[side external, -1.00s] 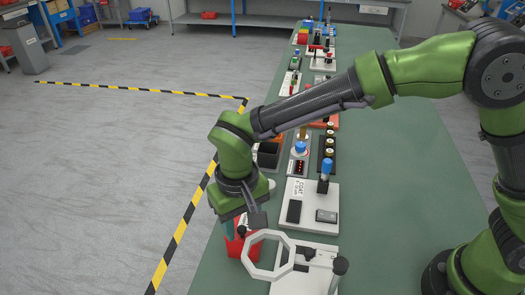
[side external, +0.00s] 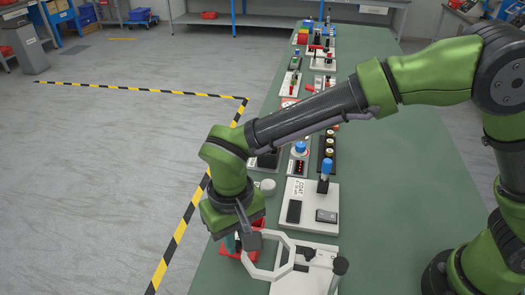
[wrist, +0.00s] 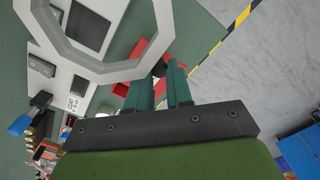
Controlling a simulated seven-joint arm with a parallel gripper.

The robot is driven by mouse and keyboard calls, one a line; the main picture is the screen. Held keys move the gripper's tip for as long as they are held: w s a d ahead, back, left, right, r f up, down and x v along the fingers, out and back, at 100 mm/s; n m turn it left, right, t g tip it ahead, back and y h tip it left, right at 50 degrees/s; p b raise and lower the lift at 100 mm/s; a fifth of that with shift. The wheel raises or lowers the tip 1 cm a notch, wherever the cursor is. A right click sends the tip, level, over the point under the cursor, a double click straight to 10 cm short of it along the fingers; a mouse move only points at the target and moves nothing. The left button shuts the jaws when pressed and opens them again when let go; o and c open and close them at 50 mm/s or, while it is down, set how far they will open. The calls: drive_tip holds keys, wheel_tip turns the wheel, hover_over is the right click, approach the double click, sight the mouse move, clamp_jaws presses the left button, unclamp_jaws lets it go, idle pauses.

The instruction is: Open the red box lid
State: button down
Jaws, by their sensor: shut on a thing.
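The red box (side external: 253,253) is at the near left edge of the green bench, partly hidden by my gripper and a light grey octagonal frame. In the wrist view red parts of the box (wrist: 122,82) show left of my fingers, and a red strip runs up behind the frame; how far the lid stands open is unclear. My gripper (side external: 232,246) points down at the box. Its teal fingers (wrist: 166,72) are close together with a small dark piece at their tips. They are shut on part of the lid, though the contact itself is mostly hidden.
The octagonal frame (side external: 248,262) stands close against my gripper's right side. A white base plate (side external: 301,259) with dark fittings is right of it. A white plate with a blue-topped post (side external: 325,170) lies behind. The floor lies left.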

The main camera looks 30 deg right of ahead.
sight(237, 243)
drive_tip(key=c, duration=1)
unclamp_jaws()
wheel_tip(237, 243, up, 17)
drive_tip(key=shift+c, duration=0.4)
